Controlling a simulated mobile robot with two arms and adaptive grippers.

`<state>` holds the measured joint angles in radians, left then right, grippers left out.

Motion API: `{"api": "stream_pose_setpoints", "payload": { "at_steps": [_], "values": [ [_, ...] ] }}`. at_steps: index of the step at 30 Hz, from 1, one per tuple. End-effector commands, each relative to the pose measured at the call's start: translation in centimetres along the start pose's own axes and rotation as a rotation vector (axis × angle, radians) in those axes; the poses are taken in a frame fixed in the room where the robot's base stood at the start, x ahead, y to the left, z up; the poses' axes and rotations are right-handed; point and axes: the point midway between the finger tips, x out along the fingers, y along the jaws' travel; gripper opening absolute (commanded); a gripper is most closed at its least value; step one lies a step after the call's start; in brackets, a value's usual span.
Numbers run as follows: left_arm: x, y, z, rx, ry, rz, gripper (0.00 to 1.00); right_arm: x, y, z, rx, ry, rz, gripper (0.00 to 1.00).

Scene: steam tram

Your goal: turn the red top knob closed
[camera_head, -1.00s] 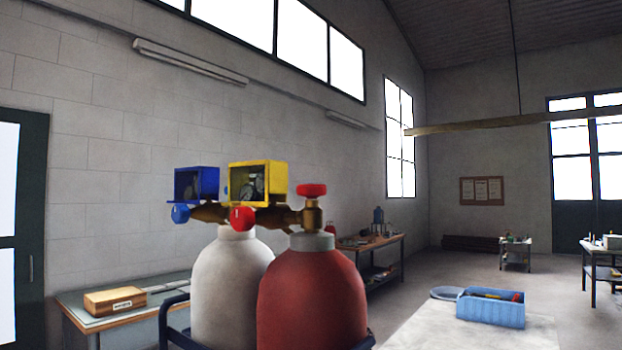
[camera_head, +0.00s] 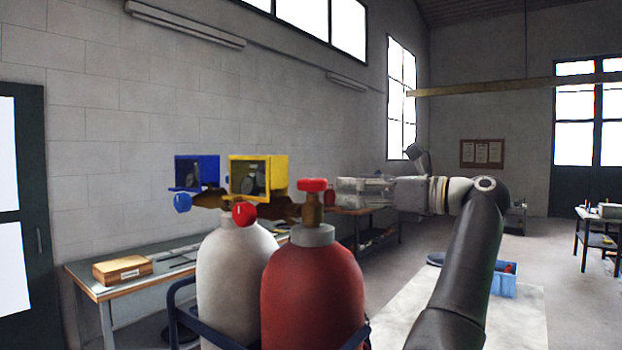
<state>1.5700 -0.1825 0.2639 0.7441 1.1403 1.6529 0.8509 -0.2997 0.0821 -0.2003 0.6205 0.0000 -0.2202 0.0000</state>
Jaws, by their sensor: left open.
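The red top knob (camera_head: 312,185) sits on a brass valve (camera_head: 311,210) on top of the red gas cylinder (camera_head: 313,295). My left gripper (camera_head: 342,192) is just right of the knob and valve, pointing left at about knob height. Its jaws are open with nothing seen between them. It looks close to the knob, but I cannot tell whether they touch. My right gripper is not in view.
A white cylinder (camera_head: 232,290) stands left of the red one, in a dark blue frame (camera_head: 178,300). A yellow gauge box (camera_head: 281,172), a blue gauge box (camera_head: 180,172) and a lower red knob (camera_head: 244,214) are left of the valve. A workbench (camera_head: 85,272) lies behind.

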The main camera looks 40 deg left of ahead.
Motion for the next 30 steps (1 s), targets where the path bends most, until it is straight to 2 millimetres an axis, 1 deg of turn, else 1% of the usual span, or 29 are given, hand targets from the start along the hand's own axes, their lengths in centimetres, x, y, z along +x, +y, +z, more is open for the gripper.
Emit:
{"api": "stream_pose_setpoints", "payload": {
  "at_steps": [5, 15, 18, 21, 24, 30],
  "values": [
    [1.5, 0.1, 0.1, -0.006, 0.011, 0.003, 0.78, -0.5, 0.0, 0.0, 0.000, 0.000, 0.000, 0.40],
    [7.8, 0.2, 0.4, -0.005, 0.006, 0.005, 0.78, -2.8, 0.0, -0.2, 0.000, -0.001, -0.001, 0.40],
    [9.2, 0.1, 0.3, -0.004, 0.006, 0.003, 0.78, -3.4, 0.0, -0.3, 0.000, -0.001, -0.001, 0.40],
    [10.2, 0.1, 0.2, -0.004, 0.006, 0.003, 0.78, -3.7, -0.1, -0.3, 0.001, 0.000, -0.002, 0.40],
    [10.7, 0.1, 0.1, -0.004, 0.006, 0.001, 0.78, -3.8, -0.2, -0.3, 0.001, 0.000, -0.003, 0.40],
    [10.8, 0.1, 0.0, -0.004, 0.006, 0.001, 0.78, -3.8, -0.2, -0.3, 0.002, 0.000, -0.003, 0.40]
  ]
}}
